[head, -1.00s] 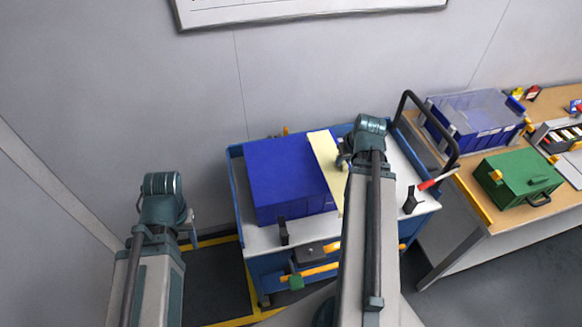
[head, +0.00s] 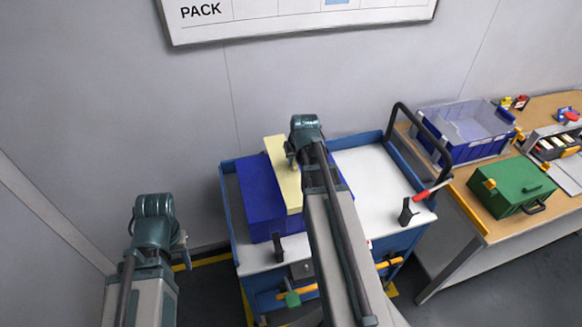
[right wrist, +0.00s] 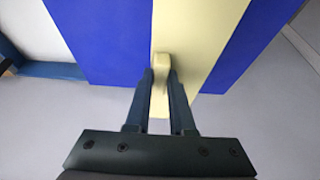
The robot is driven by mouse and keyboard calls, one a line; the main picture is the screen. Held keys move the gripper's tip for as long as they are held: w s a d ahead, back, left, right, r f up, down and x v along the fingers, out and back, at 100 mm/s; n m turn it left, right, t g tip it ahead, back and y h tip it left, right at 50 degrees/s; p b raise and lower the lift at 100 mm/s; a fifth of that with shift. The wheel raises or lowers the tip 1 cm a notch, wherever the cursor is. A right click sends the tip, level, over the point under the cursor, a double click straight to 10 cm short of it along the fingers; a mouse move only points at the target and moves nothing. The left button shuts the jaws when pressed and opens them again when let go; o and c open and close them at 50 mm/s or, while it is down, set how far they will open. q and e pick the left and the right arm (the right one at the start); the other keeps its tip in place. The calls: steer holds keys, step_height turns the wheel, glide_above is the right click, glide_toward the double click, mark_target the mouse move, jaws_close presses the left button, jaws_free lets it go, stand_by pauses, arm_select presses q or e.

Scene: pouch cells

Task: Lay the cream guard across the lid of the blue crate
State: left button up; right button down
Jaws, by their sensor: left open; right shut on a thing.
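The blue crate (head: 257,200) stands on a cart with its flat blue lid up. The cream guard (head: 291,188) is a long pale strip, over the middle of the lid in the head view. My right gripper (head: 292,163) is shut on the guard. In the right wrist view its fingers (right wrist: 161,80) pinch a raised cream tab on the guard (right wrist: 200,35), with blue crate lid (right wrist: 105,40) on both sides. I cannot tell whether the guard touches the lid. My right arm hides part of the crate. My left gripper (head: 182,246) is open and empty, left of the cart.
The cart's white top (head: 372,175) is clear to the right of the crate. A black handle (head: 425,130) rises at the cart's right end. A bench on the right holds a clear-lidded blue bin (head: 465,130) and a green case (head: 512,186). A wall stands behind.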

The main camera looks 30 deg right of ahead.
mark_target(292, 167)
steer(key=f+b, duration=0.2)
steer(key=w+f+b, duration=0.1)
steer(key=shift+a+f, duration=0.25)
steer(key=shift+a, duration=0.05)
steer(key=shift+b, duration=0.3)
steer(key=shift+f, duration=0.2)
steer(key=shift+f+b, duration=0.5)
steer(key=shift+b, duration=0.15)
steer(key=c, duration=0.8)
jaws_free()
steer(key=shift+r, duration=0.1)
steer(key=shift+r+p, duration=0.4)
steer(key=shift+p, duration=0.15)
steer(key=p+v, duration=1.1)
steer(key=v, duration=0.1)
steer(key=shift+s+r, duration=0.1)
steer(key=shift+s, duration=0.05)
